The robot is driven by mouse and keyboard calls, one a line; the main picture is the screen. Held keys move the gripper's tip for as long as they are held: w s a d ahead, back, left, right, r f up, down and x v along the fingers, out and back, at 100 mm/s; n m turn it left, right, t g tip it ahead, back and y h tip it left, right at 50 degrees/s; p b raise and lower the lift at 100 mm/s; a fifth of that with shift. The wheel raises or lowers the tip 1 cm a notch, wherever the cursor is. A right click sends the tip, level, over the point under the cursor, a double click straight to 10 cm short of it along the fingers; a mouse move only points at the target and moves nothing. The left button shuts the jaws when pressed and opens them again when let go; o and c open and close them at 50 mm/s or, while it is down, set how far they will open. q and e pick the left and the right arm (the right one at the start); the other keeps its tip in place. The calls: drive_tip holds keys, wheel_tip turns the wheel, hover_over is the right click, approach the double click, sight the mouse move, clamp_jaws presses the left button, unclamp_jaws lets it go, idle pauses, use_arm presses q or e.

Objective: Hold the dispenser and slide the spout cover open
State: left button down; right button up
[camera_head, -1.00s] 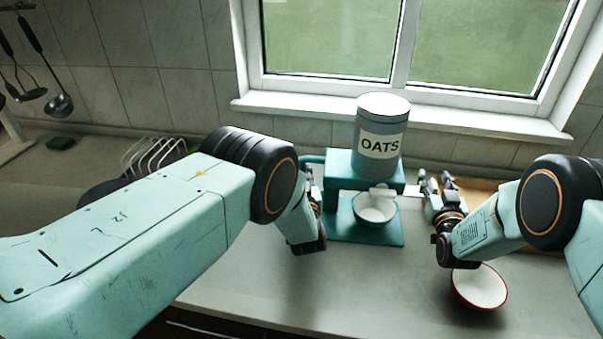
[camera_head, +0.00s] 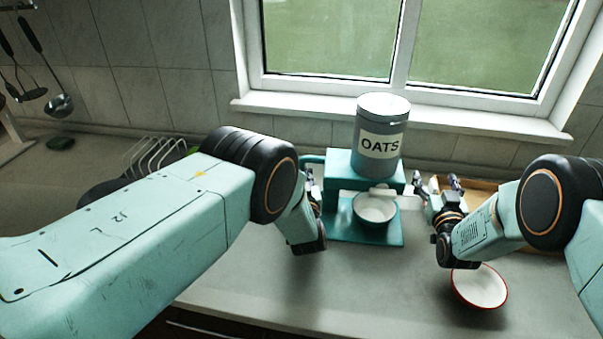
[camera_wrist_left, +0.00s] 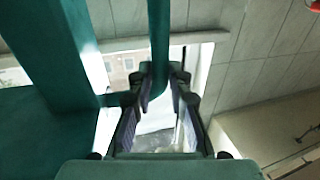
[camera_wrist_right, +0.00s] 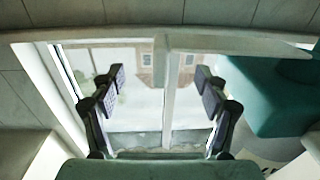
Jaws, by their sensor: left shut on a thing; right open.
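The teal dispenser (camera_head: 365,166) stands on the counter and carries a grey canister (camera_head: 381,142) labelled OATS. A teal bowl (camera_head: 376,209), pale inside, sits on its base under the pale spout part (camera_head: 382,192). A pale flat tab (camera_head: 408,201), perhaps the spout cover, sticks out on the right side. My left gripper (camera_head: 314,200) is shut on the dispenser's teal side handle (camera_wrist_left: 159,45), which runs between its fingers in the left wrist view. My right gripper (camera_head: 437,184) is open and empty, just right of the tab. In the right wrist view, the dispenser (camera_wrist_right: 275,95) is at the right.
A red-rimmed white bowl (camera_head: 480,286) stands on the counter below my right gripper. A wire rack (camera_head: 155,157) is behind my left arm. A wooden board or tray (camera_head: 482,187) lies behind my right gripper. The counter in front of the dispenser is clear.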

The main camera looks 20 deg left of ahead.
use_arm(q)
drive_tip(key=shift+r, duration=0.15)
use_arm(e)
drive_tip(key=s, duration=0.7)
drive_tip(key=shift+d, duration=0.45)
drive_tip(key=s+d, duration=0.1)
drive_tip(key=s, duration=1)
drive_tip(key=shift+s+d, duration=0.35)
drive_tip(key=shift+s, duration=0.05)
use_arm(q)
drive_tip(key=c, duration=1.2)
unclamp_jaws()
drive_tip(key=shift+o, duration=0.2)
drive_tip(key=shift+s, duration=0.1)
